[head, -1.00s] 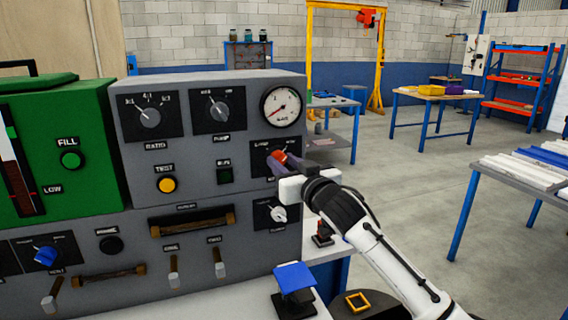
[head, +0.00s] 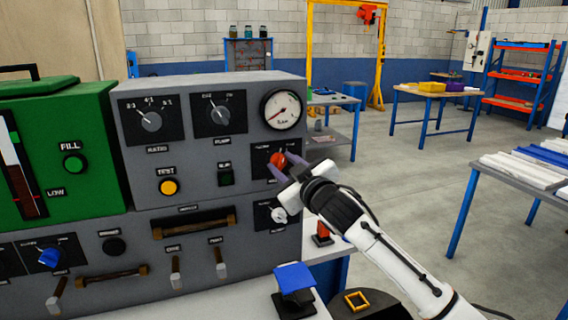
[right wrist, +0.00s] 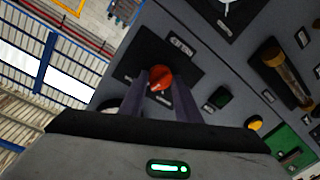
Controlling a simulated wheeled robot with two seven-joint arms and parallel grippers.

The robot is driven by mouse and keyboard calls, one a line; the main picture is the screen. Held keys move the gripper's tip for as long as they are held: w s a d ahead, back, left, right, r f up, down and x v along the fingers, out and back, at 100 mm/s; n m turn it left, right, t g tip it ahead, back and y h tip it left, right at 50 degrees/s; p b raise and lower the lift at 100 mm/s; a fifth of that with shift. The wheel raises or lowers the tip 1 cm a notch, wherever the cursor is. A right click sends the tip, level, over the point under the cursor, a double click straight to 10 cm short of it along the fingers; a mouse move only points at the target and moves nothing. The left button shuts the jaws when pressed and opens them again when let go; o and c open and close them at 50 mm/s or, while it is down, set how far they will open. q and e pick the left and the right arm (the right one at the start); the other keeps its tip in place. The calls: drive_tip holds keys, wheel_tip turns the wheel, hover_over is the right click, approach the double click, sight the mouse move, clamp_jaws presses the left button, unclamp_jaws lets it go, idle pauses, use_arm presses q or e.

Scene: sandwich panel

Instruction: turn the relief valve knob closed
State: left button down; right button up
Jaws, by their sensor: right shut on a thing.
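The red knob (head: 278,160) sits on a black plate (head: 262,171) under the round gauge, at the right end of the grey panel. It also shows in the right wrist view (right wrist: 160,75), with white lettering around it. My right gripper (head: 282,164) is shut on the red knob, with one purple-grey finger on each side of it. In the right wrist view the fingers (right wrist: 162,86) reach the knob's sides. The gripper is rolled, its right end higher in the head view. The fingers and palm hide part of the plate's labels. My left gripper is out of view.
The gauge (head: 283,109) is just above the red knob. A white knob (head: 280,214) is just below my right gripper. Open floor lies right of the panel.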

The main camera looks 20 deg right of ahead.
drive_tip(key=n, duration=0.6)
drive_tip(key=shift+a+h, duration=0.1)
drive_tip(key=shift+h, duration=0.2)
drive_tip(key=n, duration=0.5)
drive_tip(key=shift+n+g+h, duration=0.3)
drive_tip(key=o, duration=1)
drive_tip(key=shift+o, duration=0.2)
drive_tip(key=s+b, duration=0.1)
drive_tip(key=s, duration=0.9)
drive_tip(key=shift+s+r, duration=0.15)
drive_tip(key=shift+r, duration=0.25)
drive_tip(key=shift+f, duration=0.1)
